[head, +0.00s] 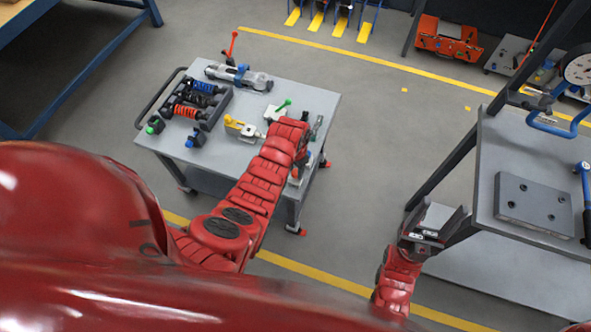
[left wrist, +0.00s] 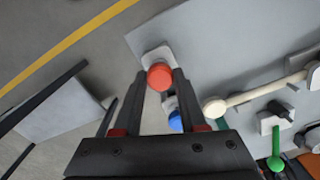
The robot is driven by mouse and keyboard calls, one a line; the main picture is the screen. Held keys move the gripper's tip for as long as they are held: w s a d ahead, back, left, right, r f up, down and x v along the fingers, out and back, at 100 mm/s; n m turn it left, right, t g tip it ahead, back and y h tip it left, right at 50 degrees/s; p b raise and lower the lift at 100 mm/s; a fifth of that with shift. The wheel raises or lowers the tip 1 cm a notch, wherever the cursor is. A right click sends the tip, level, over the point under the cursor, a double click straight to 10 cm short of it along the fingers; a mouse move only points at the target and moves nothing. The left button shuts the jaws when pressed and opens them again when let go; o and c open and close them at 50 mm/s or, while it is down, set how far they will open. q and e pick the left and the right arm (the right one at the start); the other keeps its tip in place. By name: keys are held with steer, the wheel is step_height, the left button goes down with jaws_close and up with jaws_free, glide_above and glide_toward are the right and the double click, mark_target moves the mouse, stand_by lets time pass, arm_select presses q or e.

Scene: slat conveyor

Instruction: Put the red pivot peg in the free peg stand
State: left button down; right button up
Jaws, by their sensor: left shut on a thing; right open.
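The red pivot peg shows as a round red head (left wrist: 160,77) between my left gripper's fingertips in the left wrist view. My left gripper (left wrist: 161,82) is shut on it. A pale block (left wrist: 157,54) shows just behind the red head; I cannot tell whether the peg sits in it or is above it. In the head view my left gripper (head: 301,166) is over the near right part of the grey cart (head: 313,97), and its arm hides the peg. My right gripper (head: 432,226) is open and empty, beside the right-hand table.
A green-headed peg (head: 284,104) in a pale stand and a yellow piece (head: 235,123) stand on the cart. A tray (head: 213,117) of coil-spring shocks lies at its left. A blue knob (left wrist: 176,121) is close to my left gripper. The right table (head: 500,150) holds a steel plate (head: 534,204).

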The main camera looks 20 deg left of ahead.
arm_select(q)
steer(key=shift+c, duration=1.9)
jaws_free()
steer(key=shift+r, duration=0.1)
step_height(320, 180, up, 8)
steer(key=b, duration=0.2)
steer(key=shift+w+f+b, duration=0.1)
steer(key=shift+f+b, duration=0.1)
steer(key=shift+b, duration=0.1)
step_height(320, 180, up, 10)
steer(key=p, duration=0.7)
steer(key=shift+f, duration=0.15)
